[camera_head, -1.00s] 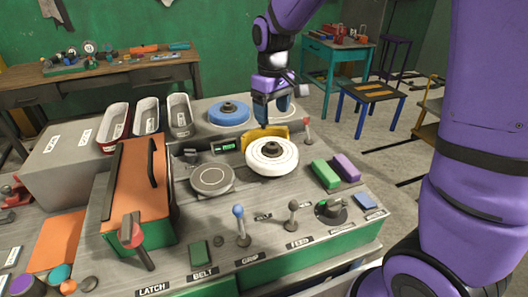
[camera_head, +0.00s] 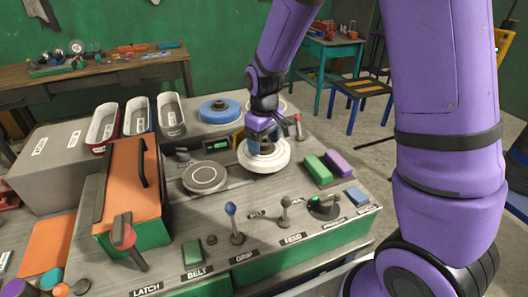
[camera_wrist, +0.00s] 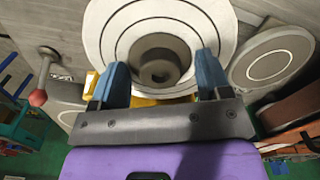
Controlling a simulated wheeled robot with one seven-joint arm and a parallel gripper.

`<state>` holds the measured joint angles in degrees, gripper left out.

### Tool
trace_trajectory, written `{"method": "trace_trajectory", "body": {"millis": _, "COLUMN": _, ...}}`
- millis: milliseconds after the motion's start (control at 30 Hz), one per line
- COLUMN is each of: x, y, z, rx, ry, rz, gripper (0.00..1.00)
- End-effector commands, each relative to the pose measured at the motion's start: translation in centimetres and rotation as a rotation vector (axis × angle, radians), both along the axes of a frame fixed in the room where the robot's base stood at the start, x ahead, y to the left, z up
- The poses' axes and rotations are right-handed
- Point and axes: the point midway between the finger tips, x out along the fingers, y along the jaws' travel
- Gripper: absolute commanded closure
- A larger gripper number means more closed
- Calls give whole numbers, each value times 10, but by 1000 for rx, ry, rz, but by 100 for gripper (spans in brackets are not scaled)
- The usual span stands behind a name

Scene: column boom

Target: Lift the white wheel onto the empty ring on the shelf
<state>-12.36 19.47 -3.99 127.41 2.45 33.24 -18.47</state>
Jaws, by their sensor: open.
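The white wheel (camera_head: 280,161), with a dark hub, lies flat on the grey console. My gripper (camera_head: 264,146) is over it, pointing down, and covers much of its hub. In the wrist view my open gripper (camera_wrist: 159,80) has its blue fingers apart near the dark hub of the white wheel (camera_wrist: 112,30); nothing is clamped. I cannot tell whether the fingers touch. At the back, a pale round place (camera_head: 280,105) right of the blue wheel (camera_head: 220,110) is mostly hidden by my arm. It looks like the shelf's empty ring.
A grey round pad (camera_head: 205,177) is left of the wheel. Levers with blue (camera_head: 230,209), grey and red (camera_head: 298,119) knobs stand around. Green (camera_head: 317,168) and purple (camera_head: 338,163) blocks are at right. An orange-lidded box (camera_head: 125,185) and several trays are at left.

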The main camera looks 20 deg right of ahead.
Motion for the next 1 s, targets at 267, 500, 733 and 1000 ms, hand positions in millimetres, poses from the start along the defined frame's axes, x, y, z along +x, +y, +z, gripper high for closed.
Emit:
{"method": "trace_trajectory", "body": {"millis": 267, "x": 0, "y": 0, "z": -2, "rx": 0, "ry": -1, "rz": 0, "gripper": 34}}
{"method": "trace_trajectory", "body": {"millis": 500, "x": 0, "y": 0, "z": -2, "rx": 0, "ry": -1, "rz": 0, "gripper": 89}}
{"method": "trace_trajectory", "body": {"millis": 733, "x": 0, "y": 0, "z": -1, "rx": 0, "ry": -1, "rz": 0, "gripper": 90}}
{"method": "trace_trajectory", "body": {"millis": 1000, "x": 1, "y": 0, "z": 13, "rx": 1, "ry": -4, "rz": 0, "gripper": 90}}
